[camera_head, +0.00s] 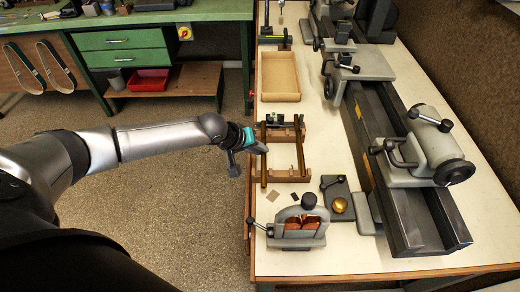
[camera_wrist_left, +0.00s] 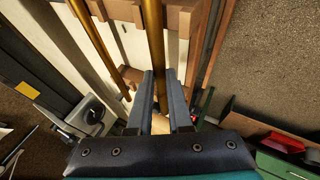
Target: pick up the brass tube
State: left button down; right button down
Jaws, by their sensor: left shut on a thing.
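A brass tube (camera_head: 264,165) lies lengthwise at the left of the wooden rack (camera_head: 287,176), near the table's left edge. A second brass tube (camera_head: 299,150) lies parallel to it on the right side of the rack. My left gripper (camera_head: 259,149) reaches in from the left and is shut on the left tube around its middle. In the left wrist view the held tube (camera_wrist_left: 153,35) runs between the two fingers, and the other tube (camera_wrist_left: 95,38) is beside it. Whether the held tube is clear of the rack's supports I cannot tell. My right gripper is out of view.
An empty wooden tray (camera_head: 279,77) lies behind the rack. A small vise (camera_head: 300,222) and a block with a brass ball (camera_head: 340,205) stand in front of it. A grey lathe (camera_head: 425,145) fills the right side. The floor left of the table is open.

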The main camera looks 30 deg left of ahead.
pick_arm(q)
notch_tip(320, 180, up, 20)
jog(key=p, duration=0.3)
jog(key=shift+f, duration=0.15)
dwell(0.6)
